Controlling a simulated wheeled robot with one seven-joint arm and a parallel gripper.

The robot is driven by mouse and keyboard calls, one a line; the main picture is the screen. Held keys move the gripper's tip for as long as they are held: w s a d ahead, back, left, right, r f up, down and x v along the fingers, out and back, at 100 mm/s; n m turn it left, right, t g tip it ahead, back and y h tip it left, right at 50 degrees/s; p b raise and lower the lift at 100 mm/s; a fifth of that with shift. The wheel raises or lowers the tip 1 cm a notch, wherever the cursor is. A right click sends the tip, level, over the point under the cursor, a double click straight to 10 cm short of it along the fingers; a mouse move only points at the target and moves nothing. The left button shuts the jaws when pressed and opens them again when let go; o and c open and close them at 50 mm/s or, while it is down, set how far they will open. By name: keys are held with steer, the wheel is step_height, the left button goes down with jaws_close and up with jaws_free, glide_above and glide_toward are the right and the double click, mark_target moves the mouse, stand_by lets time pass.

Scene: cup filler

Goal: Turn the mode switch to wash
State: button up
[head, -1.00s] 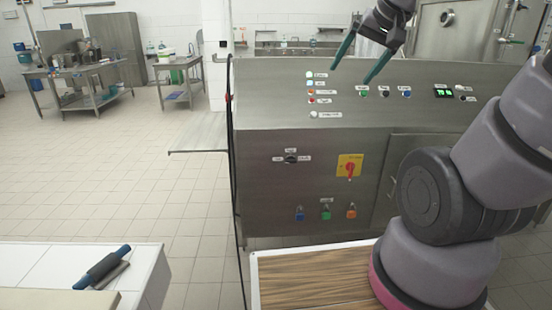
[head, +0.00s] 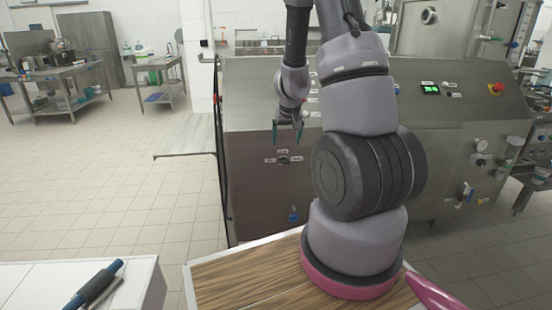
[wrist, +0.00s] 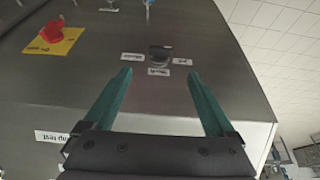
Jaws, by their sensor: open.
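The mode switch is a small dark knob (head: 284,160) on the left part of the steel machine's front, with white labels around it. In the wrist view the knob (wrist: 160,52) appears upside down, centred ahead of the fingers, with three labels around it. I cannot read clearly which label it points to. My gripper (head: 288,132) is open, with two green fingers, just above the switch in the head view. In the wrist view the open fingers (wrist: 160,75) lie either side of the knob's line and look apart from it. Nothing is between them.
A red rotary switch on a yellow plate (wrist: 54,37) is nearby on the same panel. A blue control (head: 293,214) sits below the mode switch. A steel side shelf (head: 186,137) juts out left of the machine (head: 245,190). My arm hides the panel's middle.

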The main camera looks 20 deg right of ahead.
mark_target(284, 162)
steer(key=x, duration=1)
steer(key=shift+w+a+f, duration=0.1)
steer(key=shift+f, duration=0.1)
steer(key=c, duration=1.4)
